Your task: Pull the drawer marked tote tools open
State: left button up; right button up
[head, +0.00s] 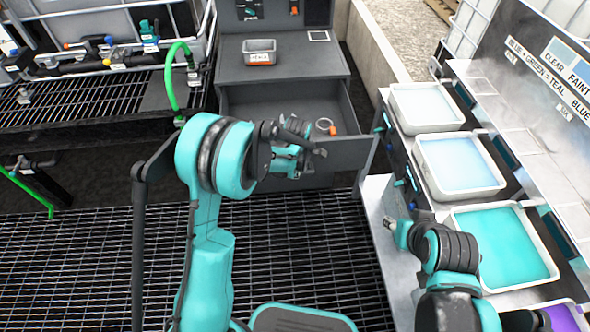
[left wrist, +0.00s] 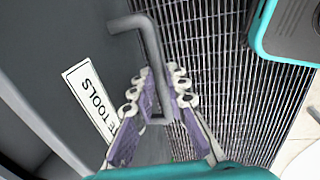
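The tote tools drawer (head: 345,155) is in the grey cabinet in the head view. It stands pulled out, with its inside showing. In the left wrist view its front carries a white label (left wrist: 90,98) reading "E TOOLS", the rest cut off, and a grey bar handle (left wrist: 150,45). My left gripper (head: 300,150) is at the drawer front. In the left wrist view its purple-padded fingers (left wrist: 160,85) close in on both sides of the handle bar. My right gripper (head: 391,226) is small at the bench's left edge, away from the drawer; its fingers are unclear.
An orange-and-white item (head: 326,127) lies inside the drawer. A small grey bin (head: 260,52) stands on the cabinet top. White trays of liquid (head: 460,165) line the bench at right. Dark grating (head: 310,240) covers the floor before the cabinet. A green hose (head: 170,75) rises at left.

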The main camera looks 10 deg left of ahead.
pick_arm(q)
jog(key=shift+o, duration=0.8)
notch_tip(320, 180, up, 12)
jog(key=s, duration=0.2)
jog(key=shift+s+d, duration=0.15)
jog(key=shift+d, duration=0.15)
jog(key=shift+f, duration=0.1)
jog(key=s+a+r+m+t, duration=0.2)
jog(key=s+a+r+m, duration=0.2)
jog(key=s+r+m, duration=0.6)
jog(key=s+a+f+m+t, duration=0.2)
jog(key=s+a+m+t, duration=0.1)
jog(key=s+m, duration=0.8)
jog(key=shift+s+h, duration=0.3)
jog(key=shift+s, duration=0.6)
